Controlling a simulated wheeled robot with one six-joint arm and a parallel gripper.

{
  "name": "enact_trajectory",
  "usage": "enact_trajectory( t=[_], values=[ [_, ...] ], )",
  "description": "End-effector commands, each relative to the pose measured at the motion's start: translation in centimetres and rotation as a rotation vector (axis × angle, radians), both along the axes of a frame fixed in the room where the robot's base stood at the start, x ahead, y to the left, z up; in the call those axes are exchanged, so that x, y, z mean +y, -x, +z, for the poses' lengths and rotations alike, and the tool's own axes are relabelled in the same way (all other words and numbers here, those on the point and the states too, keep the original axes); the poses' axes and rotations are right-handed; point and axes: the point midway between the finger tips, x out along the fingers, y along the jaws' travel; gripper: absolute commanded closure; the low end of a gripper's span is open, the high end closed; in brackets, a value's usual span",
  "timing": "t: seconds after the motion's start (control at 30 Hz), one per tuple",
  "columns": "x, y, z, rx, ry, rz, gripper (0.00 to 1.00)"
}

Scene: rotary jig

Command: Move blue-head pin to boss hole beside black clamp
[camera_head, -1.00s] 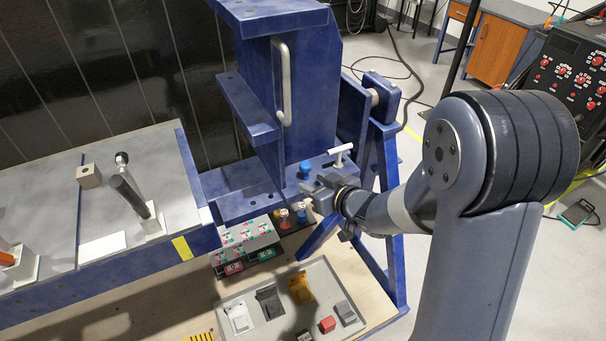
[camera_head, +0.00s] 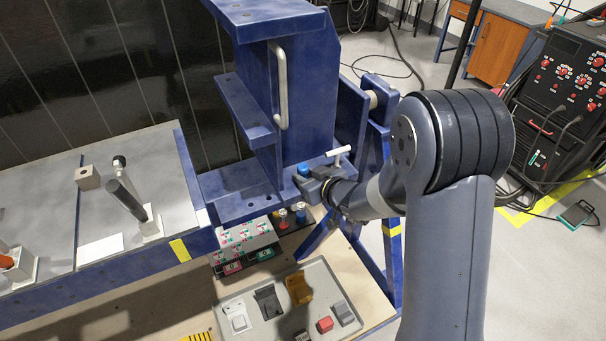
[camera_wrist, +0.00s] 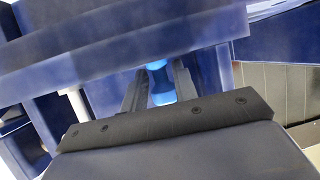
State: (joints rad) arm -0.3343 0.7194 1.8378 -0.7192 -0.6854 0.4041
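The blue-head pin (camera_head: 304,168) stands on the front of the blue jig frame (camera_head: 235,208), below the upright plate. My gripper (camera_head: 304,183) is at the pin, coming from the right. In the wrist view the blue pin (camera_wrist: 160,82) is between my two fingers (camera_wrist: 160,88), with its top near the blue beam. Whether the fingers press on it is not clear. A clamp with a black handle (camera_head: 126,200) stands on the grey plate at left. A small beige block with a dark hole (camera_head: 88,178) is left of it; I cannot tell if this is the boss hole.
A white T-handle (camera_head: 338,153) stands just behind my gripper. Small coloured pieces (camera_head: 300,216) and a labelled switch box (camera_head: 245,240) are below the frame. A grey tray (camera_head: 240,337) with several parts lies in front. The blue upright plate (camera_head: 295,110) rises close behind the pin.

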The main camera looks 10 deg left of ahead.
Motion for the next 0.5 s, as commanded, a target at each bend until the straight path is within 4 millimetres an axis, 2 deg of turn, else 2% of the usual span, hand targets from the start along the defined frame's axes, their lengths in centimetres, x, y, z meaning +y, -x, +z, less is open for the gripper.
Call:
enact_trajectory(
  t=[0.07,0.3,0.5],
  values=[
    [0.0,0.0,0.01,0.0,0.0,0.0,0.79],
    [-0.01,-0.01,0.05,-0.001,-0.001,0.0,0.99],
    [0.03,-0.04,0.13,-0.002,-0.002,0.0,1.0]
  ],
)
